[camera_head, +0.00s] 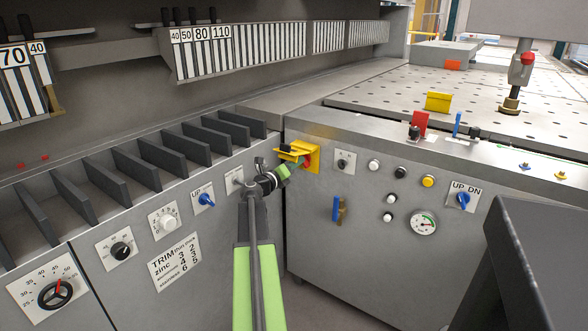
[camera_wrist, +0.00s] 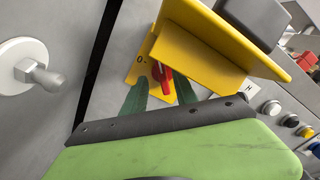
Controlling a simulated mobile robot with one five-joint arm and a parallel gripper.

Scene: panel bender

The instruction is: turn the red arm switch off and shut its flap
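The red switch (camera_wrist: 163,76) is a small handle on a yellow plate (camera_wrist: 137,68), beside an "O" mark in the wrist view. In the head view it shows as a bit of red (camera_head: 308,160), partly hidden by my gripper. Its yellow flap (camera_wrist: 222,38) stands open, sticking out above the switch; it also shows in the head view (camera_head: 291,151). My gripper (camera_head: 292,168) reaches in below the flap. In the wrist view its green fingers (camera_wrist: 160,88) are apart, one on each side of the red handle. I cannot tell whether they touch it.
Buttons (camera_head: 374,166), a gauge (camera_head: 424,222) and a key with a blue tag (camera_head: 338,209) are to the right. A red flap (camera_head: 420,122) stands on the panel top. A dark box (camera_head: 540,240) fills the lower right.

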